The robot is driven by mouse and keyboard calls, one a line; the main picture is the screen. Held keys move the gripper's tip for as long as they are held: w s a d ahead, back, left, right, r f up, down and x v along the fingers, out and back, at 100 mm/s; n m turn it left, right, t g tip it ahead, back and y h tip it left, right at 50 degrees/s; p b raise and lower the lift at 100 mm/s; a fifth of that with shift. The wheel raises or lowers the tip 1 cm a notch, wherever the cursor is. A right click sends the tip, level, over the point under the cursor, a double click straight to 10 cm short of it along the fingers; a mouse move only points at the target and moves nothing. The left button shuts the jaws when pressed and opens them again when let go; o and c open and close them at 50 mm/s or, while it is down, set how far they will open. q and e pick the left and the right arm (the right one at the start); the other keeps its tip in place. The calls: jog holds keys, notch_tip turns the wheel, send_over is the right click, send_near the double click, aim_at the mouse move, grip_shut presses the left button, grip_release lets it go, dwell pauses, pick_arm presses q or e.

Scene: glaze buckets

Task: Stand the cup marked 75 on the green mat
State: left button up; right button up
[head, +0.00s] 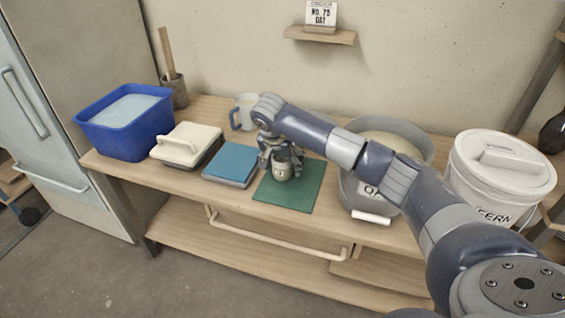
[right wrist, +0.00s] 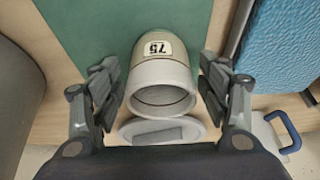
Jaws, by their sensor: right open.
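The cup marked 75 (right wrist: 158,68) is a pale cup with a dark-printed label. My right gripper (head: 280,158) is over the cup. In the right wrist view my right gripper (right wrist: 161,90) is open, its fingers on either side of the cup with a gap at each side. My left gripper is not in view.
A blue pad (head: 232,162) lies left of the mat, beside a cream-lidded box (head: 187,142) and a blue tub (head: 125,125). A pitcher (head: 244,108) stands behind. A grey bucket (head: 352,190) and white bucket (head: 495,170) stand right. A sign (head: 320,14) sits on the wall shelf.

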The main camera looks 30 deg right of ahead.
jog(key=shift+r, duration=0.15)
jog(key=v, duration=0.6)
jog(key=shift+r+p, duration=0.35)
jog(key=shift+p, duration=0.05)
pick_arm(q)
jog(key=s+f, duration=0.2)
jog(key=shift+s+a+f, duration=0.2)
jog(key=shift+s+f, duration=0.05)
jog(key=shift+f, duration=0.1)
pick_arm(e)
jog(key=shift+s+a+r, duration=0.2)
jog(key=shift+s+r, duration=0.05)
jog(key=shift+r, duration=0.1)
